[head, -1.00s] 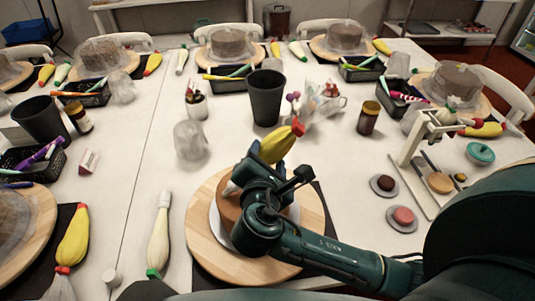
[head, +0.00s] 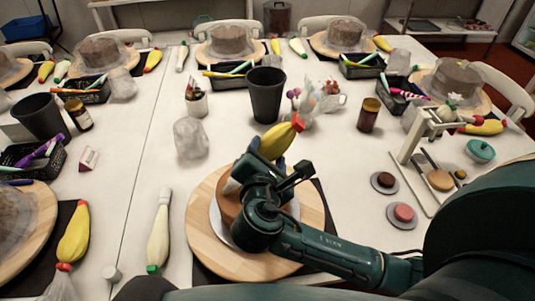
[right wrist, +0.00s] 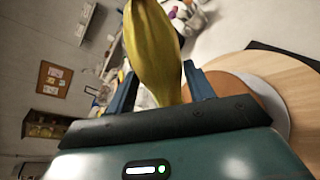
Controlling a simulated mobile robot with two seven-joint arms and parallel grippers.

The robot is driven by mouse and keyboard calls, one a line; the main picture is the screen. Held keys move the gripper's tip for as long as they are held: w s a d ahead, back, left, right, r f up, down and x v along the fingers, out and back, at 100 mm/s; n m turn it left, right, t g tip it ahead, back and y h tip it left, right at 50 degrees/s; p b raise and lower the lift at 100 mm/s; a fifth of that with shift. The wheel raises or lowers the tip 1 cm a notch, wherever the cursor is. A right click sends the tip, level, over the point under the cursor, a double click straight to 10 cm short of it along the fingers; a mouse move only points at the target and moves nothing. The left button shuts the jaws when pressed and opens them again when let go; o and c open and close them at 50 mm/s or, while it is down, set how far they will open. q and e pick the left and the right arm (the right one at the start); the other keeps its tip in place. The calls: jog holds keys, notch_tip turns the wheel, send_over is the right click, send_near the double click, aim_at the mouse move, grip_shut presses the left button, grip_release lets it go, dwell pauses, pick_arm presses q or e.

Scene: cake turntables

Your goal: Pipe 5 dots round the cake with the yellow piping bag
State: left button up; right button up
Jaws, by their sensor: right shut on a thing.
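The yellow piping bag (head: 277,143) with a red end is tilted above the cake. My right gripper (head: 270,165) is shut on it; the bag (right wrist: 155,45) also shows between the two fingers in the right wrist view. The brown cake (head: 229,207) sits on a white board on the round wooden turntable (head: 205,238). My gripper and forearm hide much of the cake's top and right side. The pale nozzle end (head: 232,187) is over the cake's left part; I cannot tell whether it touches. No dots can be made out. My left gripper is not in view.
A cream piping bag (head: 159,235) lies left of the turntable. A brown jar (head: 368,115) and a white stand (head: 410,150) are at right. Table between turntable and jar is clear.

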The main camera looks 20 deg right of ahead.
aim_at(268, 139)
jog(key=shift+r, duration=0.3)
dwell(0.5)
jog(key=o, duration=0.4)
jog(key=shift+c, duration=0.2)
jog(key=shift+r, duration=1.5)
